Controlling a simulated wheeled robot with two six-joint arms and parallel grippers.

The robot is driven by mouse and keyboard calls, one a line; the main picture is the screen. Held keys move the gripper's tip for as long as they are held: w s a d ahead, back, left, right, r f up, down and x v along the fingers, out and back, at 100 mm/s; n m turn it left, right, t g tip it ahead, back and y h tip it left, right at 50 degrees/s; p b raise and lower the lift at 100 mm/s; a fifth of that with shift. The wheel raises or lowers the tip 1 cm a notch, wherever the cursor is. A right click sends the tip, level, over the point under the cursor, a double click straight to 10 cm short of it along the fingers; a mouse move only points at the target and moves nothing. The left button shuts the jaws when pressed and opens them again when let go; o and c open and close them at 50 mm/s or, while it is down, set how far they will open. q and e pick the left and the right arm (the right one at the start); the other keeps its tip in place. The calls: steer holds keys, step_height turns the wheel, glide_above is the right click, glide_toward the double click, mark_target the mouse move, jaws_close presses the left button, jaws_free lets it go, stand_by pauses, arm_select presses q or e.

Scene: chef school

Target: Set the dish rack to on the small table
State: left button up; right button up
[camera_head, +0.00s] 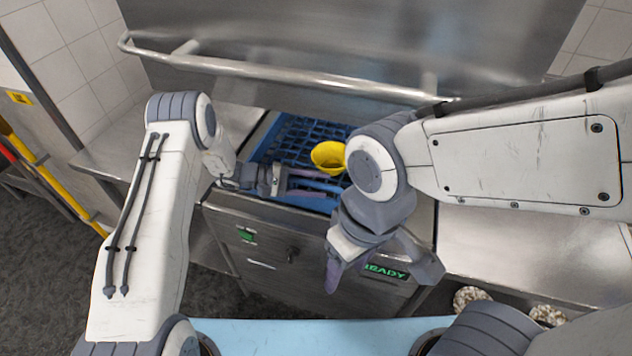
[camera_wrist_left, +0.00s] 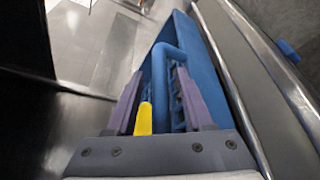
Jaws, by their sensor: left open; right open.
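The blue dish rack (camera_head: 283,135) sits in the bay of the steel dishwasher, under its raised hood, with a yellow bowl (camera_head: 328,157) in it. My left gripper (camera_head: 318,184) is open at the rack's near side. In the left wrist view, its purple fingers (camera_wrist_left: 160,98) stand on either side of a blue bar of the rack (camera_wrist_left: 163,62), and the jaws are not closed on it. My right gripper (camera_head: 385,270) is open and empty, pointing down in front of the dishwasher. My right arm hides the rack's right part. I cannot pick out the small table for certain.
A steel handle bar (camera_head: 270,72) crosses above the rack. Steel counters flank the dishwasher at left (camera_head: 105,160) and right (camera_head: 530,245). A green READY display (camera_head: 386,271) is on the dishwasher front. Stacked pale dishes (camera_head: 470,297) show below the right counter. Dark floor lies at left.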

arm_select(q)
jaws_close()
stand_by(1.4)
